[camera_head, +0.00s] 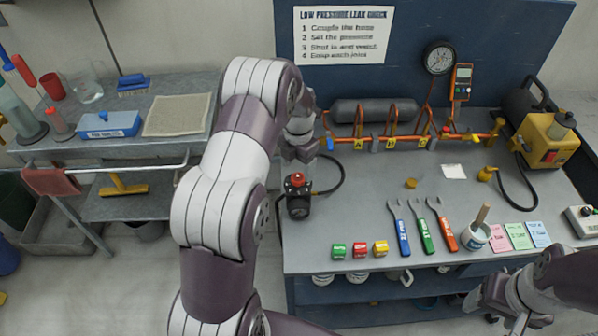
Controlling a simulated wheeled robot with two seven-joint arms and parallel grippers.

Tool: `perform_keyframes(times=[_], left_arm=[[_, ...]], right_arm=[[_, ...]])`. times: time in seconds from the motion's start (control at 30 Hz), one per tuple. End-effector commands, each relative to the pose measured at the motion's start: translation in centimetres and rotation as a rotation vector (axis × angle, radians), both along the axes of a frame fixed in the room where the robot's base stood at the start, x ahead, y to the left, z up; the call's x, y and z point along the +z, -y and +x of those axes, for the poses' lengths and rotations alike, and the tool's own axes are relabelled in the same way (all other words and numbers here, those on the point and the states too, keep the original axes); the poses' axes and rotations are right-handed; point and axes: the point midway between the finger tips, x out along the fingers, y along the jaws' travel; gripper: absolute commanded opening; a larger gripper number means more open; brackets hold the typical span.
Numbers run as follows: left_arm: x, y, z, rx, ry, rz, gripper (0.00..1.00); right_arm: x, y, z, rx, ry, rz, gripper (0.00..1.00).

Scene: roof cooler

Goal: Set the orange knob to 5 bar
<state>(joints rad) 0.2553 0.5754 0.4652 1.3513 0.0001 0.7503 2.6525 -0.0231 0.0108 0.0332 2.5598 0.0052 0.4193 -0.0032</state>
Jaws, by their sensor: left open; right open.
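A dark regulator-like unit (298,205) stands on the left end of the blue bench, with a red-orange knob (297,178) on its top. A black hose curves away from beside it. My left gripper (301,158) hangs open just above the knob, with its fingers pointing down. I cannot tell whether it touches the knob. A round black pressure gauge (439,59) is on the blue back panel, and its reading is too small to make out. My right gripper (522,322) is open and empty at the bottom right, in front of the bench edge.
An orange pipe manifold (410,138) with a grey cylinder (375,111) runs along the back. A yellow pump unit (546,140) stands right. The bench middle is mostly clear.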

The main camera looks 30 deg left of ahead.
Motion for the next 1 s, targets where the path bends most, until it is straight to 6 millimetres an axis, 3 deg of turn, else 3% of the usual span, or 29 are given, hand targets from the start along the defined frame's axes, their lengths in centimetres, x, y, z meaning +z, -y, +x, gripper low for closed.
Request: perform_keyframes(times=[0.2,0.5,0.7,1.0], left_arm=[[-3.1,0.0,0.0,-0.001,0.0,0.0,0.67],[-3.6,0.0,0.0,-0.001,0.001,0.0,0.67],[-3.6,0.0,0.0,-0.002,0.001,0.0,0.11],[-3.5,0.0,0.0,-0.031,0.001,0.0,0.11]], right_arm=[[0.6,0.0,0.0,0.0,0.0,0.0,0.7],[0.6,0.0,0.0,0.0,0.0,0.0,0.7],[0.6,0.0,0.0,0.0,0.0,0.0,0.7],[0.6,0.0,0.0,0.0,0.0,0.0,0.7]])
